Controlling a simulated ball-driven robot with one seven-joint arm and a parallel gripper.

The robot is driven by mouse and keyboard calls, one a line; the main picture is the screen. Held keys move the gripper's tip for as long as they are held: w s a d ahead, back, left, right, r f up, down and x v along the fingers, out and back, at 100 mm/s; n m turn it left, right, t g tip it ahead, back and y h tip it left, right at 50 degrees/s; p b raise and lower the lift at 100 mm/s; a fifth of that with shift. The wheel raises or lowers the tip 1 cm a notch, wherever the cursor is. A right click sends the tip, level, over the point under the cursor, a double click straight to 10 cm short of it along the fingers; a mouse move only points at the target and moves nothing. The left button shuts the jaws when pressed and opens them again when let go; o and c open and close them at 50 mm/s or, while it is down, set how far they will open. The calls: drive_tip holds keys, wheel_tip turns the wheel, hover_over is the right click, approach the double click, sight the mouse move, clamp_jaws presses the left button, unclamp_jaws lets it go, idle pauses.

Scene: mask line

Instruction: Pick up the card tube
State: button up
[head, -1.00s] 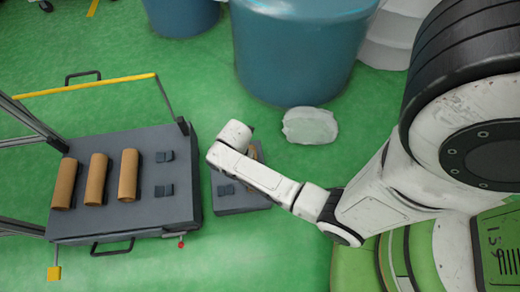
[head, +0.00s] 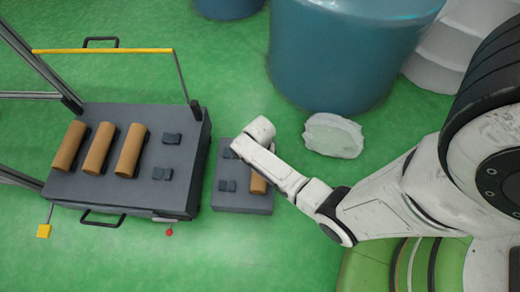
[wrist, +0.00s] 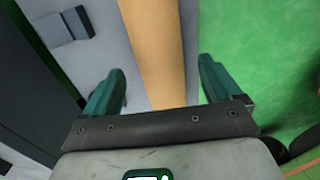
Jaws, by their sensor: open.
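A tan card tube (head: 258,183) lies on a small grey platform (head: 240,202), mostly hidden under my arm in the head view. In the wrist view the card tube (wrist: 155,50) runs lengthwise between the two green fingers of my gripper (wrist: 160,90). The fingers are apart, with a gap on each side of the tube. My gripper is above the platform and not closed on the tube; the exact height cannot be told.
A grey cart (head: 130,190) on the left bears several card tubes (head: 100,148) and dark cradle blocks. Dark blocks (head: 227,186) also sit on the small platform. A blue barrel (head: 340,50) and a white lump (head: 333,135) stand behind. Green floor is clear in front.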

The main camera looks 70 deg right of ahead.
wheel_tip(320, 180, down, 5)
drive_tip(key=b, duration=0.3)
drive_tip(key=shift+a, duration=0.1)
drive_tip(key=shift+r, duration=0.1)
drive_tip(key=c, duration=1.1)
